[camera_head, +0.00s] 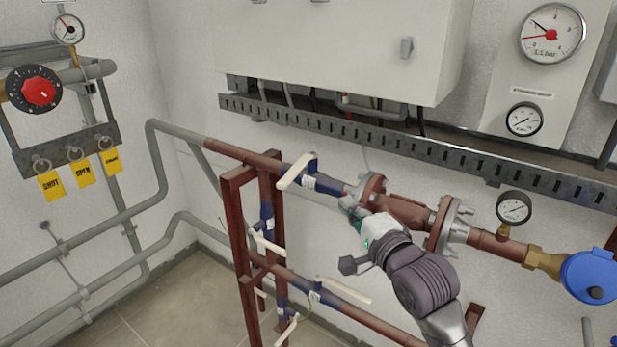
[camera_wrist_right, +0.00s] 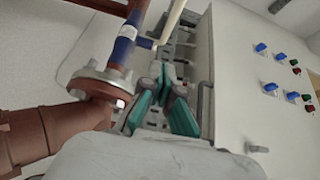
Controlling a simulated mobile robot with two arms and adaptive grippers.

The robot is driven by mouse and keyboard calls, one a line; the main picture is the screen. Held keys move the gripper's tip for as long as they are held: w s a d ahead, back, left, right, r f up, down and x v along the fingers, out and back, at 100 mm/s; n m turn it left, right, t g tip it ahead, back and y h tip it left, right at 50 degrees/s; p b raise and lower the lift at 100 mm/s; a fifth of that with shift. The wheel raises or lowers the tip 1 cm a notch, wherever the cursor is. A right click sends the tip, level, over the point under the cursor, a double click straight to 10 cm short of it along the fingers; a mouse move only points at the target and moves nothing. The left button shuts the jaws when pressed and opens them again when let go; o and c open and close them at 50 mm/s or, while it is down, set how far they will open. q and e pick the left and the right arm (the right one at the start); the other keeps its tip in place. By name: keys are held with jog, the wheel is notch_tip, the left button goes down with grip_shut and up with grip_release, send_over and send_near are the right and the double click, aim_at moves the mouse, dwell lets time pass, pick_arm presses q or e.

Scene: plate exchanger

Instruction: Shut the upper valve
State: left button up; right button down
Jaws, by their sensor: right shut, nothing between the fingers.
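The upper valve has a blue body (camera_head: 327,185) on the upper red-brown pipe and a white lever (camera_head: 296,171). In the head view the lever slants across the line of the pipe. My right gripper (camera_head: 350,207) is shut and empty, just below and to the right of the valve, near the pipe flange. In the right wrist view, the teal fingers of my right gripper (camera_wrist_right: 163,80) are close together. The blue valve body (camera_wrist_right: 124,43) is ahead of them to the left, and the white lever (camera_wrist_right: 173,20) is above them. Contact is not visible. My left gripper is out of view.
Bolted flanges (camera_head: 371,188) and a small gauge (camera_head: 514,207) sit along the upper pipe. More white-lever valves (camera_head: 268,243) are below on the red-brown frame (camera_head: 240,220). A grey cabinet (camera_head: 335,45) and slotted tray (camera_head: 400,146) are on the wall behind. Yellow tags (camera_head: 85,174) hang left.

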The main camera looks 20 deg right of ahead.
jog(key=r, duration=0.1)
jog(key=p, duration=0.2)
send_near(301, 169)
jog(key=w+d, duration=0.3)
jog(key=w+a+p, duration=0.1)
jog(key=w+a, duration=0.1)
jog(key=shift+w+a+f, duration=0.1)
jog(key=shift+w+a, duration=0.55)
jog(key=shift+a, duration=0.15)
